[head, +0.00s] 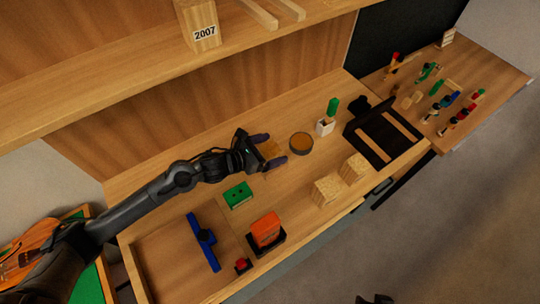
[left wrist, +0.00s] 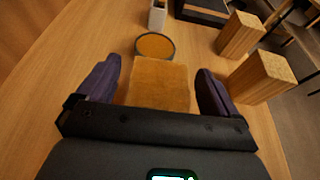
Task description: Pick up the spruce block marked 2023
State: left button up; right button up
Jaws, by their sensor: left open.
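Two pale wood blocks stand side by side on the bench, a nearer one (head: 328,190) and a farther one (head: 353,168). I can read no number on either. Both also show at the right in the left wrist view, the nearer (left wrist: 264,75) and the farther (left wrist: 240,33). A third block (head: 200,25), marked 2007, stands on the upper shelf. My left gripper (head: 270,151) is open, left of the two bench blocks and apart from them. A flat amber-brown piece (left wrist: 160,83) shows between its fingers; I cannot tell that they touch it. A dark shape at the head view's bottom edge may be my right gripper.
A round amber tin (head: 301,143) and a white holder (head: 325,127) with a green-handled item stand beyond the gripper. A green box (head: 238,195), blue tool (head: 203,241) and orange block (head: 265,229) lie nearer. A black case (head: 385,135) is right. Bare bench surrounds the blocks' left side.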

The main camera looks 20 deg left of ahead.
pick_arm(q)
jog(key=shift+c, duration=0.2)
jog(key=c, duration=1.1)
jog(key=shift+r, duration=0.1)
